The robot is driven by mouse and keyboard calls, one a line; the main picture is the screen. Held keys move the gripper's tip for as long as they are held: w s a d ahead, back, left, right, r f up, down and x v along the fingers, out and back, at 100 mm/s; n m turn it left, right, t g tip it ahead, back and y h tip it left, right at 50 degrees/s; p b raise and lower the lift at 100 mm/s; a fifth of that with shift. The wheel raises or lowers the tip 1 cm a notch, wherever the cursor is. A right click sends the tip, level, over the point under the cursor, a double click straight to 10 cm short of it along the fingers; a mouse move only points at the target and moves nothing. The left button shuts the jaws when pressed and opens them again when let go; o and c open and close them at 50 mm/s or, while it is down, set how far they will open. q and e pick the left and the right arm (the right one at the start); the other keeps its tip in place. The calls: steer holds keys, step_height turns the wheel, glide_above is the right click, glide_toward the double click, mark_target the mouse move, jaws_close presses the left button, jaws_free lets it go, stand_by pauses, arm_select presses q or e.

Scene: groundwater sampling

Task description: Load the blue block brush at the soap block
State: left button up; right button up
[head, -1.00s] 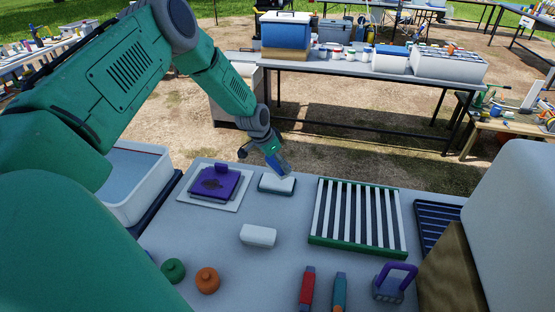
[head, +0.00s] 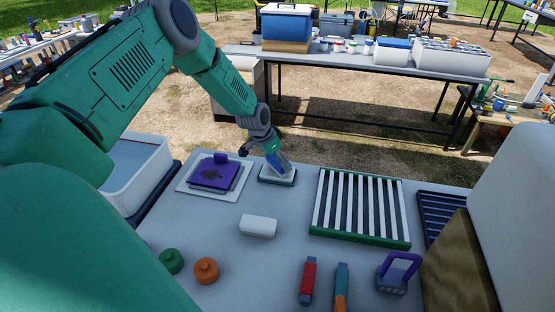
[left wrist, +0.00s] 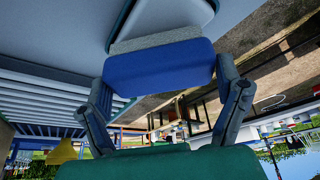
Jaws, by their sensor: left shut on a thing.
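My left gripper (head: 274,151) is shut on the blue block brush (left wrist: 160,66), with its grey bristle pad (left wrist: 155,39) facing away from the gripper in the left wrist view. In the head view the blue brush (head: 278,162) is small and partly hidden by the gripper. It stands over the pale soap block (head: 268,177) in its dark-edged dish, at the far middle of the table. In the left wrist view the bristles lie against or very close to the pale block (left wrist: 165,14); firm contact cannot be told. My right gripper is not in view.
A purple block (head: 213,174) sits on a white tray to the left. A white block (head: 258,226) lies nearer. A green-framed slatted rack (head: 361,238) stands right. Green (head: 171,261) and orange (head: 206,270) knobbed pieces, two handled tools and a purple-handled brush (head: 393,278) lie in front.

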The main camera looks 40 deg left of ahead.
arm_select(q)
steer(key=shift+a+f, duration=0.2)
steer(key=shift+f, duration=0.1)
steer(key=shift+s+d+f+b, duration=0.1)
steer(key=shift+f+b, duration=0.1)
steer(key=shift+b, duration=0.3)
stand_by(1.3)
steer(key=shift+r, duration=0.1)
steer(key=shift+r+p, duration=0.75)
steer(key=shift+r, duration=0.15)
steer(key=shift+r+p, duration=1.75)
steer(key=shift+r, duration=0.85)
